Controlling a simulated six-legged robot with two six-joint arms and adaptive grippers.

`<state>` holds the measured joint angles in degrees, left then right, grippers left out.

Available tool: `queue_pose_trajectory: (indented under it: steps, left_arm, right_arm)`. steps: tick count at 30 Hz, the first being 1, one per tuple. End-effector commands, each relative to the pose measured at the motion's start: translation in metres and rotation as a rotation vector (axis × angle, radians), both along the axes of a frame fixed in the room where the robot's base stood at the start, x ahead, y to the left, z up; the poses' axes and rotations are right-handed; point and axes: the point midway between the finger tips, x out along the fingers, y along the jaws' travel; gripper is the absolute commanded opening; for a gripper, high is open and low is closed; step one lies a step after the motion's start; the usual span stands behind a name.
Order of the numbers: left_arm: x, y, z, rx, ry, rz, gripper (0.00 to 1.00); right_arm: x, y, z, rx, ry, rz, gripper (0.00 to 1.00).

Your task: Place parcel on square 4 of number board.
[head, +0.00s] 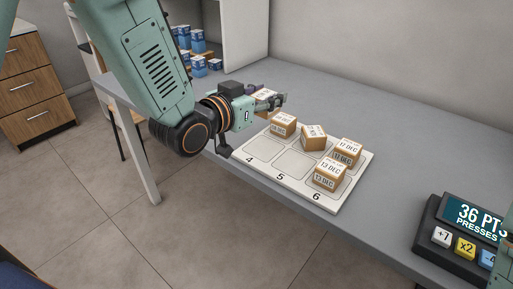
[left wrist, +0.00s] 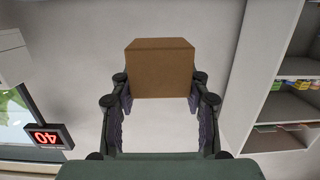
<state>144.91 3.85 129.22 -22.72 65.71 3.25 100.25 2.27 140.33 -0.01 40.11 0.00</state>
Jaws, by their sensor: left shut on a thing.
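My left gripper (head: 272,103) is shut on a brown cardboard parcel (head: 266,95) with a white label, held in the air behind the board's left end. In the left wrist view the parcel (left wrist: 160,68) sits between the fingertips. The white number board (head: 299,191) lies on the grey counter, its front row marked 4, 5 and 6. Square 4 (head: 263,148), at the front left, is bare, and so is square 5 (head: 294,164). My right gripper is not in view.
Labelled parcels stand on the board's back row (head: 283,125) and on square 6 (head: 330,174). A points device (head: 465,222) with coloured buttons sits at the right. Blue boxes (head: 198,66) stand on shelves behind my arm. The counter behind the board is clear.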

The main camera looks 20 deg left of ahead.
Motion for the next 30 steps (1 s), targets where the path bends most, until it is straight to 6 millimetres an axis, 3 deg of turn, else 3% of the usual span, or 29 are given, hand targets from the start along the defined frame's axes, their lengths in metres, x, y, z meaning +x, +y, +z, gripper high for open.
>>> queue_pose_trajectory:
  steps: [5, 13, 20, 27, 30]
  left_arm:
    - [-0.001, -0.002, -0.005, 0.001, 0.001, 0.0, 0.13]
    - [-0.002, -0.005, -0.053, 0.001, 0.002, -0.001, 0.13]
    - [-0.002, -0.005, -0.068, 0.001, 0.0, -0.001, 0.13]
    - [-0.002, -0.003, -0.1, 0.001, 0.001, -0.001, 0.13]
    - [-0.001, -0.003, -0.1, 0.0, -0.002, 0.0, 0.13]
  right_arm:
    - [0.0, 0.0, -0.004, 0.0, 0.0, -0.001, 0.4]
    - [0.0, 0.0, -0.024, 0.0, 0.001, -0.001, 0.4]
    - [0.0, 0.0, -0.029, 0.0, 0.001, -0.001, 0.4]
    - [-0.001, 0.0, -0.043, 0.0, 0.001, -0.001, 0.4]
    - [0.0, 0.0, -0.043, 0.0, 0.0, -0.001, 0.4]
